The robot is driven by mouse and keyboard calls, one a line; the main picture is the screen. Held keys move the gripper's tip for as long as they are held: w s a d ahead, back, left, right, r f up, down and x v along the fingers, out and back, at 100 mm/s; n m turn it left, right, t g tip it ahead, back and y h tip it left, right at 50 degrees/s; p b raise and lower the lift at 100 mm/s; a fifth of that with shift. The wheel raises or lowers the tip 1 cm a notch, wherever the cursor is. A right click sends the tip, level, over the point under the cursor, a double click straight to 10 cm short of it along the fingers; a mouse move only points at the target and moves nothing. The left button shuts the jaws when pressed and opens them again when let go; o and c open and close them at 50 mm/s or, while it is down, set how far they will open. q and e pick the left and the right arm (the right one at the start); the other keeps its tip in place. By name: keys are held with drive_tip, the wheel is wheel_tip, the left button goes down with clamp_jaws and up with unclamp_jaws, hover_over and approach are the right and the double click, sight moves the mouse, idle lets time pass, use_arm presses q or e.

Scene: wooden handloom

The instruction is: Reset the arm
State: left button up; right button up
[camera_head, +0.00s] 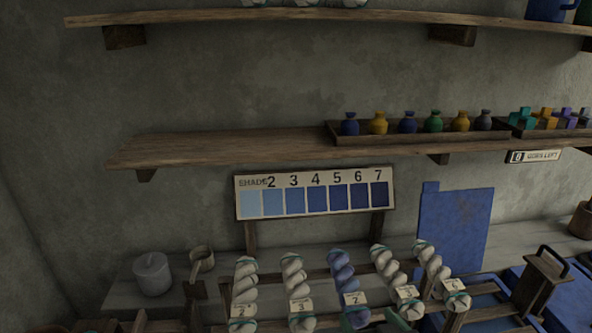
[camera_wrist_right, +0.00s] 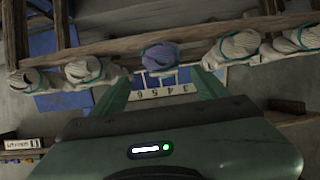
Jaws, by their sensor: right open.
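My right gripper (camera_head: 372,318) shows as a dark green shape at the bottom edge of the head view, just below and right of the blue skein (camera_head: 342,275). In the right wrist view its two green fingers (camera_wrist_right: 160,78) are apart, with nothing held between them. The blue-violet skein (camera_wrist_right: 160,56) appears just past the fingertips, and I cannot tell whether they touch it. My left gripper is not in view.
White skeins (camera_head: 245,285) with number tags hang on both sides of the blue one. A shade board (camera_head: 315,193) stands behind them. Above are a shelf (camera_head: 220,146) with a tray of small bottles and a higher shelf.

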drive_tip(key=s+d+f+n+g, duration=0.1)
drive_tip(key=s+f+g, duration=0.4)
drive_tip(key=s+f, duration=0.4)
drive_tip(key=s+d+f+n+g, duration=0.15)
drive_tip(key=s+f+g, duration=0.25)
drive_tip(key=s+f, duration=0.55)
wheel_tip(320, 180, down, 21)
drive_tip(key=s+g, duration=0.1)
drive_tip(key=s, duration=0.2)
drive_tip(key=s+d+f+g, duration=0.1)
drive_tip(key=s+d+f, duration=0.2)
drive_tip(key=s+f, duration=1.4)
drive_tip(key=shift+s+f+g, duration=0.2)
drive_tip(key=shift+f+g, duration=0.2)
drive_tip(key=shift+f, duration=0.55)
